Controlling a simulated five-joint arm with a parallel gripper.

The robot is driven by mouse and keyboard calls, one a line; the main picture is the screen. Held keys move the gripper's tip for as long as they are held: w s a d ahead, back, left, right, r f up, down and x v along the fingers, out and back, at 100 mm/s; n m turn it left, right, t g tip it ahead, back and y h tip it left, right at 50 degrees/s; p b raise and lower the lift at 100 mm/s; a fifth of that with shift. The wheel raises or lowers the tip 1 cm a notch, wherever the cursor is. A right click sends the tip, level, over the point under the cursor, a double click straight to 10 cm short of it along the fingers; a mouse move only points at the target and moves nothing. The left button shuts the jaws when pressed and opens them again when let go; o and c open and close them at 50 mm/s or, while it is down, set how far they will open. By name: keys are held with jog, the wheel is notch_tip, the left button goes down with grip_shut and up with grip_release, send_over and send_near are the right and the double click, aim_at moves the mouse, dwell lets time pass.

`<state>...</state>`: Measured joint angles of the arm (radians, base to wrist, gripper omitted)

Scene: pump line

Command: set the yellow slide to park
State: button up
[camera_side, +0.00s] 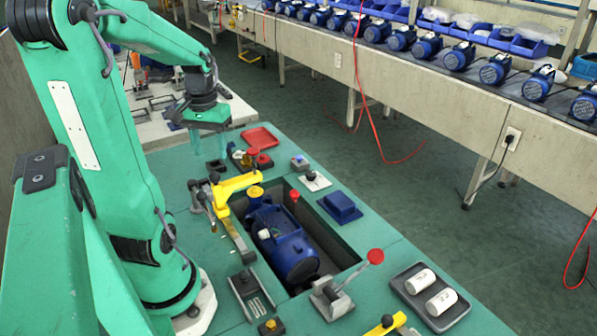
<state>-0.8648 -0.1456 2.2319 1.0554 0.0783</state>
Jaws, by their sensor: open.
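A grey slotted track (251,293) lies on the green bench, left of the sunken bay, with a dark block at its far end. Close to its near end is a small dark block with a yellow top (271,326), near the bottom edge of the picture. I cannot tell for sure which part is the yellow slide, and no park mark is readable. My gripper (197,124) is open at the end of my green arm, above the far left of the bench. It is well away from the track and the yellow-topped block, with nothing seen in it.
A blue pump (285,245) sits in the bay. A yellow clamp arm (236,185) stands at its far left corner, a red-knobbed lever (374,257) at its near end. A blue block (340,207) and a tray (407,294) with two white cylinders are to the right.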

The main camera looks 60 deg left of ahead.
aim_at(214, 172)
jog(key=shift+f, duration=3.85)
jog(key=shift+c, duration=0.5)
grip_shut()
